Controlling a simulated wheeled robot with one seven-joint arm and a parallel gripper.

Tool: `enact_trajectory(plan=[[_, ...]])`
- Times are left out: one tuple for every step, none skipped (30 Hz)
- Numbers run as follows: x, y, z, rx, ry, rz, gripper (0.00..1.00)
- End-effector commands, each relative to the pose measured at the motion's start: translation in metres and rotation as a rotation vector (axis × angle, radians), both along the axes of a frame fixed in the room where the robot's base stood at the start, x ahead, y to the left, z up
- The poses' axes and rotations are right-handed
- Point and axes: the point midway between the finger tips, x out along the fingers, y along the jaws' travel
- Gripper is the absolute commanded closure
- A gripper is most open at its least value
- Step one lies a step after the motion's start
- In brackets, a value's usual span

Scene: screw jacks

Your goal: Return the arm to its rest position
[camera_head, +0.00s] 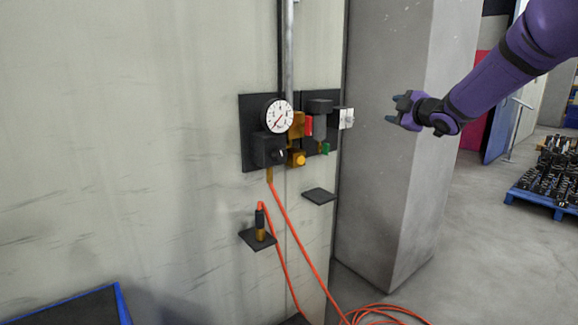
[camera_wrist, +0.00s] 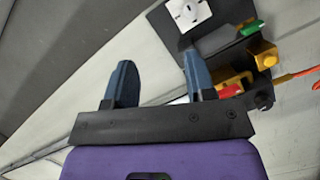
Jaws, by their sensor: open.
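My purple arm reaches in from the upper right in the head view. My gripper (camera_head: 391,110) is at its end, in front of the grey pillar and to the right of the wall panel. In the wrist view my gripper (camera_wrist: 160,85) shows two blue fingers standing apart with nothing between them. The wall panel (camera_head: 246,135) carries a round white gauge (camera_head: 279,116), a black block with a knob (camera_head: 268,149), yellow parts, a red part and a green part. In the wrist view the panel's yellow knob (camera_wrist: 265,56) and red part (camera_wrist: 231,90) lie beyond the right finger. No contact is visible.
A small shelf (camera_head: 257,238) holds an upright black-and-brass fitting (camera_head: 260,224). Another shelf (camera_head: 319,196) is empty. An orange hose (camera_head: 300,243) runs down to the floor. The pillar (camera_head: 385,170) stands behind my gripper. A blue pallet (camera_head: 540,201) with dark parts is at right.

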Motion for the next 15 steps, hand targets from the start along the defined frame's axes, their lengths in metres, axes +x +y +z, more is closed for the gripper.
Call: enact_trajectory(plan=[[-0.016,-0.003,0.011,0.026,0.027,-0.052,0.50],[-0.024,-0.005,0.016,0.044,0.046,-0.086,0.50],[-0.036,-0.009,0.020,0.069,0.075,-0.131,0.50],[-0.046,-0.011,0.024,0.088,0.096,-0.163,0.50],[-0.056,-0.013,0.027,0.108,0.118,-0.196,0.50],[-0.069,-0.016,0.030,0.137,0.146,-0.238,0.50],[-0.080,-0.018,0.032,0.157,0.168,-0.269,0.50],[-0.091,-0.020,0.032,0.178,0.192,-0.299,0.50],[-0.106,-0.022,0.034,0.208,0.223,-0.339,0.50],[-0.117,-0.023,0.034,0.231,0.246,-0.369,0.50],[-0.129,-0.025,0.034,0.255,0.270,-0.398,0.50],[-0.145,-0.026,0.033,0.285,0.302,-0.435,0.50],[-0.158,-0.027,0.032,0.309,0.328,-0.464,0.50],[-0.170,-0.028,0.031,0.334,0.352,-0.490,0.50],[-0.188,-0.029,0.029,0.366,0.387,-0.525,0.50]])
